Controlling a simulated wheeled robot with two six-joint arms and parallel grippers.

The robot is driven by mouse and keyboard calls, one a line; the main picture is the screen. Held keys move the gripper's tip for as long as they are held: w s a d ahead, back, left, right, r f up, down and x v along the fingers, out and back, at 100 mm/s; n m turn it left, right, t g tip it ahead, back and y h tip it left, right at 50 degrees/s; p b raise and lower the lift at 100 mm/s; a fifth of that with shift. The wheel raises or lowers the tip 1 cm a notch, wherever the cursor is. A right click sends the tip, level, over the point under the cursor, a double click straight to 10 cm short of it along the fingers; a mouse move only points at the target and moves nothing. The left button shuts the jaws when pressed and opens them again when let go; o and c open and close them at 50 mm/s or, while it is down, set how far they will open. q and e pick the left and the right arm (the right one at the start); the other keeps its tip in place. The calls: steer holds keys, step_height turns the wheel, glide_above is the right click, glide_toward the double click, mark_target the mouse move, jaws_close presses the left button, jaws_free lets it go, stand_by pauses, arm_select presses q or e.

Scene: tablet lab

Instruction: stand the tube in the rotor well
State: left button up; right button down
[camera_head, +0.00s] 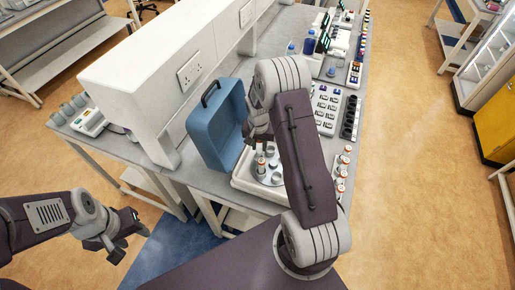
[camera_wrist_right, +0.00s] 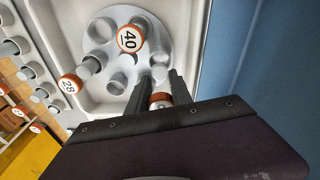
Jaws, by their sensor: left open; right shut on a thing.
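My right gripper (camera_wrist_right: 159,76) is shut on a tube with an orange-rimmed cap (camera_wrist_right: 161,98), over the near edge of the grey rotor (camera_wrist_right: 119,61). The fingers hide part of the tube, and I cannot tell whether its lower end is in a well. Two capped tubes, marked 40 (camera_wrist_right: 128,39) and 28 (camera_wrist_right: 69,84), stand in the rotor, with open wells between them. In the head view, my right gripper (camera_head: 260,140) is partly hidden by my arm, above the rotor (camera_head: 270,180). My left gripper (camera_head: 122,238) is open and empty, off the bench at the lower left.
The open blue lid (camera_head: 217,125) stands left of the rotor. A row of orange-capped tubes (camera_head: 342,172) is to its right, partly behind my arm. Racks (camera_head: 327,105) and bottles (camera_head: 309,43) fill the bench further back.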

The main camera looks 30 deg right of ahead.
mark_target(259, 152)
steer(key=shift+w+a+f, duration=0.1)
steer(key=shift+w+a, duration=0.05)
steer(key=shift+s, duration=0.2)
steer(key=shift+s+f+p, duration=0.2)
steer(key=shift+f+p, duration=0.2)
steer(key=shift+f, duration=0.05)
steer(key=shift+s+f+p, duration=0.2)
steer(key=shift+f+p, duration=0.15)
steer(key=shift+f, duration=0.1)
steer(key=shift+w+f, duration=0.2)
steer(key=shift+f, duration=0.35)
steer(key=shift+w+f, duration=0.2)
steer(key=shift+f, duration=0.3)
steer(key=shift+w+f, duration=0.1)
steer(key=shift+w, duration=0.05)
steer(key=c, duration=1.1)
jaws_free()
steer(key=shift+c, duration=0.2)
steer(key=shift+s, duration=0.25)
arm_select(q)
steer(key=shift+s+r, duration=0.3)
steer(key=shift+r, duration=0.3)
steer(key=shift+s+r, duration=0.3)
steer(key=shift+r, duration=0.25)
steer(key=shift+w, duration=0.1)
arm_select(e)
steer(key=shift+w, duration=0.1)
